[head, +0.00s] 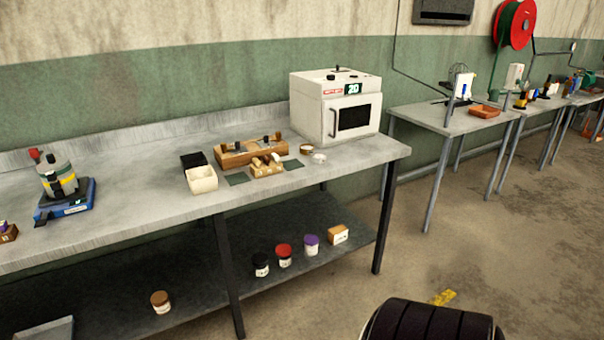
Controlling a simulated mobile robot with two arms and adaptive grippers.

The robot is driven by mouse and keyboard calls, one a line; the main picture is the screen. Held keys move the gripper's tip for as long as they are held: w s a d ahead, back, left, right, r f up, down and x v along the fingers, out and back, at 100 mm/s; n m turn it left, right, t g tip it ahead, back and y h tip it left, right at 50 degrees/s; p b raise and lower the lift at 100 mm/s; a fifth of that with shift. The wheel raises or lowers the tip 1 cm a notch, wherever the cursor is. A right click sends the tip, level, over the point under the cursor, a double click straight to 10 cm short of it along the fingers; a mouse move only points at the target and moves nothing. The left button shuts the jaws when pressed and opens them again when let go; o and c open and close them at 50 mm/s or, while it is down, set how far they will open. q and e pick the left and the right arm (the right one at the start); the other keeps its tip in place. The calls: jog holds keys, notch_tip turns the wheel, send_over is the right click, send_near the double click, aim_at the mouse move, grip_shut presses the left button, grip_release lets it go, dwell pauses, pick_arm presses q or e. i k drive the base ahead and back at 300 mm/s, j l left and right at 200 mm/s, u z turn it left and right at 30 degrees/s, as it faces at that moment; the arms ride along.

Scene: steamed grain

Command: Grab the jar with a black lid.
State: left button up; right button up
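The jar with a black lid (261,265) stands upright on the lower shelf (300,235) of the long grey table, left of a jar with a red lid (284,256). It is small in the head view, with a pale label on its side. Neither of my grippers is in view. A black ribbed rounded part, which may be mine, shows at the bottom edge right of the middle.
A brown-lidded jar (160,302) stands farther left. Dark table legs (230,280) flank the jars. The tabletop (130,180) above holds a white oven (335,105). Floor in front is clear.

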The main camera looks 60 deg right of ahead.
aim_at(259, 272)
jog(key=z, duration=1.55)
jog(key=i+l, duration=0.1)
